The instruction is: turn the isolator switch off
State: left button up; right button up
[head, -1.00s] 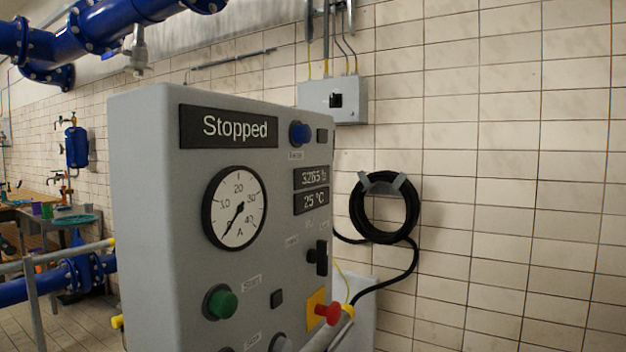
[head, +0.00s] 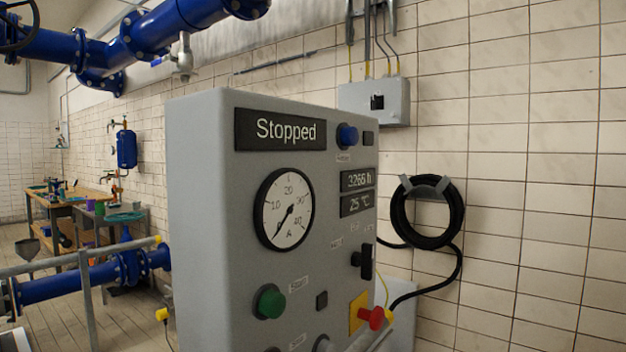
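A grey control cabinet (head: 205,200) stands upright in the middle, with a display reading "Stopped" (head: 285,130). On its front is a black switch handle (head: 366,262), upright, with small labels too blurred to read. Below it a red knob (head: 371,317) sits on a yellow plate (head: 357,312). On the wall behind, a grey box (head: 397,101) carries a black square knob (head: 377,102). I cannot tell from the labels which of these is the isolator switch. Neither of my grippers is in view.
A coiled black hose (head: 457,212) hangs on the tiled wall. Blue pipes (head: 180,20) run overhead, and another pipe (head: 60,285) and railings are at left. A workbench (head: 60,212) stands far left.

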aim_at(374, 103)
jog(key=u, duration=1.6)
jog(key=k, duration=0.8)
jog(key=z, duration=1.45)
jog(key=i, duration=0.5)
jog(key=z, duration=1.4)
jog(key=i, duration=1.7)
